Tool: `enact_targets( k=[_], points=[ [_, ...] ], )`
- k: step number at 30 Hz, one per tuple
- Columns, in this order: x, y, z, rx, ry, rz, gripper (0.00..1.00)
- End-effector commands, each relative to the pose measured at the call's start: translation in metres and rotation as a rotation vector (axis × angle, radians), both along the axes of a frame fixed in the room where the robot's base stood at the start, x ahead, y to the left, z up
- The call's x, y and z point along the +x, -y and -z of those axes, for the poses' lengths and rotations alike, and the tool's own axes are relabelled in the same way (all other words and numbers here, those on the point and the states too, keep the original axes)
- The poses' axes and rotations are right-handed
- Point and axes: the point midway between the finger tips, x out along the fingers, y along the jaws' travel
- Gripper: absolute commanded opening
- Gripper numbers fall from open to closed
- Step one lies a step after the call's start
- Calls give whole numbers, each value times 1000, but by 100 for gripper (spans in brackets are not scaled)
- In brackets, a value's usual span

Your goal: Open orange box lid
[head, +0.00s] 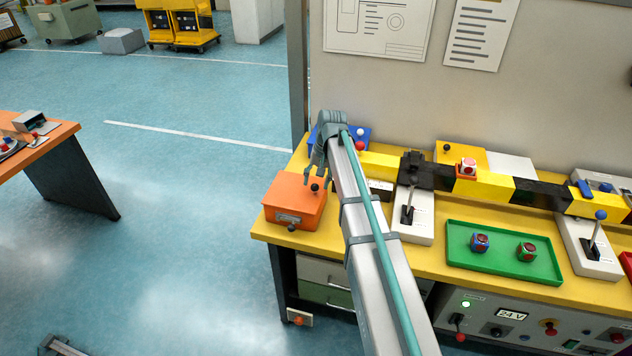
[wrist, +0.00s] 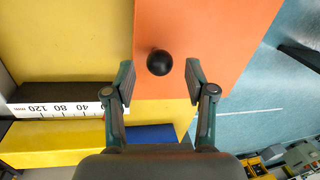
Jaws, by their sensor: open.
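The orange box (head: 290,207) sits at the left end of the yellow workbench, and its lid looks closed. A round black knob (head: 315,187) is on the lid near its right side. My gripper (head: 320,178) is over that side of the lid, with its fingers pointing down. In the wrist view my gripper (wrist: 160,76) is open. The black knob (wrist: 159,62) shows between the fingertips, apart from both, over the orange lid (wrist: 215,30). I cannot tell the exact height of the fingertips above the lid.
A blue box (head: 357,137) stands behind my gripper. A yellow and black bar (head: 540,195) runs along the bench to the right. A lever unit (head: 412,222) and a green tray (head: 500,268) with two cubes are right of my arm. Open floor lies left of the bench.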

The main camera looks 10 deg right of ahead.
Motion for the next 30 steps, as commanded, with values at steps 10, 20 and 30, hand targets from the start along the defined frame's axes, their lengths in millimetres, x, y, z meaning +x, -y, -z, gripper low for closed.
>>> enact_targets(
  k=[10,20,30],
  points=[
    [1,-3,16,0,0,0,55],
    [1,-3,16,0,0,0,30],
    [1,-3,16,0,0,0,0]
  ],
)
